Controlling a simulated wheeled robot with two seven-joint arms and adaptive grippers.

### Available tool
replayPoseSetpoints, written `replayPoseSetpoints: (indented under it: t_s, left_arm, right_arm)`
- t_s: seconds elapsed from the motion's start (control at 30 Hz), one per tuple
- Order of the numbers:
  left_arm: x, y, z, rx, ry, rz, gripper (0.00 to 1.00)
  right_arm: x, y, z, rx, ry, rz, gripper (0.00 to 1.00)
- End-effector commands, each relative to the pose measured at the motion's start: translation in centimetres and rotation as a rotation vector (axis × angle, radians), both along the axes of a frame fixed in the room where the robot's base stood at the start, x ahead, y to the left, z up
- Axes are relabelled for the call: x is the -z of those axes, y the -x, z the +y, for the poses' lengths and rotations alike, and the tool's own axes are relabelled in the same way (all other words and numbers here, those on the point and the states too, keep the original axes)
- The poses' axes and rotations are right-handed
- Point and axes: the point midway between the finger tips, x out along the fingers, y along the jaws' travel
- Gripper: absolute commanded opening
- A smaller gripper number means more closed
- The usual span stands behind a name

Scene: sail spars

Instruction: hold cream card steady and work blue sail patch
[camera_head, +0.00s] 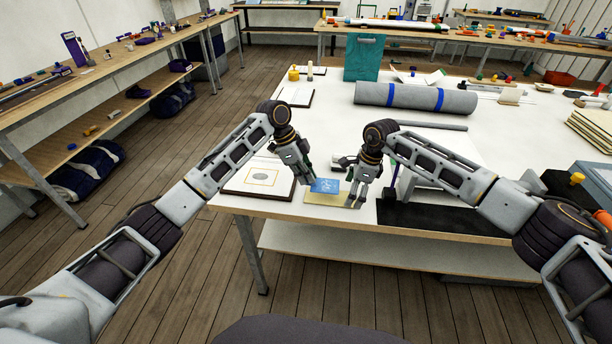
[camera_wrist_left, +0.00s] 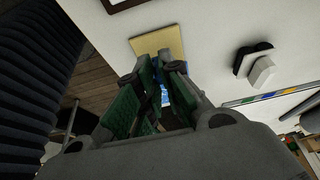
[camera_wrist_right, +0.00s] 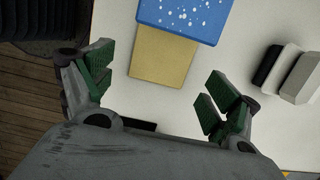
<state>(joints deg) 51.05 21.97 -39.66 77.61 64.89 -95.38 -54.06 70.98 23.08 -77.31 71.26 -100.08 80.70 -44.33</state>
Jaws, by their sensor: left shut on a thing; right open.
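The cream card (camera_head: 326,200) lies flat on the white table near its front edge. It also shows in the left wrist view (camera_wrist_left: 160,41) and right wrist view (camera_wrist_right: 162,57). The blue sail patch (camera_head: 325,185), with white marks, overlaps the card's far end; it shows at the top of the right wrist view (camera_wrist_right: 185,14). My left gripper (camera_head: 308,182) is shut on the patch, whose blue shows between its fingers in the left wrist view. My right gripper (camera_head: 357,201) is open, its fingers spread on either side of the card, with no visible contact.
A dark-edged board with a framed drawing (camera_head: 258,179) lies left of the card. A black mat (camera_head: 440,219) lies to the right. A small black-and-white block (camera_wrist_right: 285,72) stands just beyond my right gripper. A grey roll with blue bands (camera_head: 415,97) lies farther back.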

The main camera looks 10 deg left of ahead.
Motion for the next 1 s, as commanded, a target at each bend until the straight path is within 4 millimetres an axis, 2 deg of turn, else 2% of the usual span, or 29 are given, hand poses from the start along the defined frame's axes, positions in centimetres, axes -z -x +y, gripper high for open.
replayPoseSetpoints:
  t_s: [0.6,0.8,1.0]
  left_arm:
    - [0.0,0.0,0.0,0.000,0.000,0.000,0.00]
    - [0.0,0.0,0.0,0.000,0.000,0.000,0.00]
    - [0.0,0.0,0.0,0.000,0.000,0.000,0.00]
  right_arm:
    - [-8.5,0.0,-1.7,0.000,0.001,-0.001,0.89]
    - [-9.8,0.0,-2.0,0.001,0.001,-0.001,0.89]
    - [-10.1,0.0,-2.1,0.001,0.001,0.000,0.89]
